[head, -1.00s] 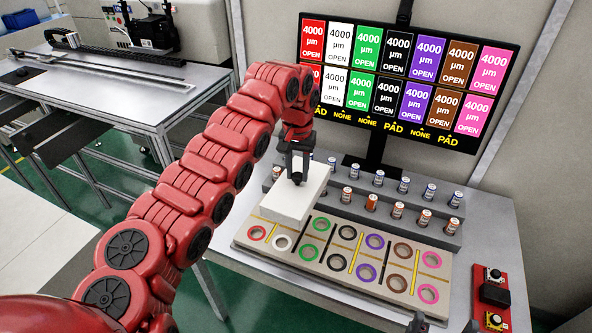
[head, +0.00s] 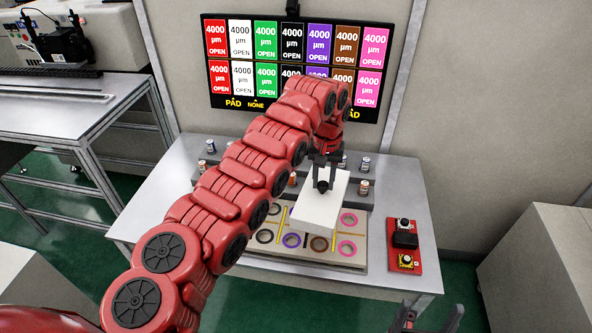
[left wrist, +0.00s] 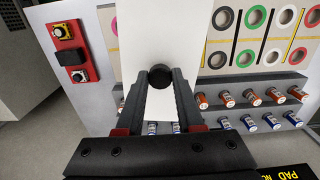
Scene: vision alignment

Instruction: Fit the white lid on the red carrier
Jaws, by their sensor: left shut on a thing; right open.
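The white lid (head: 318,212) is a flat white plate with a round black knob (left wrist: 161,77). My left gripper (head: 326,176) is shut on the knob, and its fingers also show in the left wrist view (left wrist: 160,84). The lid appears held over the right part of the ring board; its exact height is hard to tell. A red plate (head: 425,254) with a black block and white and yellow buttons lies right of the board. I cannot tell whether it is the red carrier. My right gripper (head: 428,317) is open and empty at the bottom edge.
The beige ring board (head: 345,259) has coloured rings; my left arm hides its left part. Small vials (head: 362,187) stand on grey steps behind it. A screen (head: 213,65) stands at the back. Bare table lies between the board and red plate.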

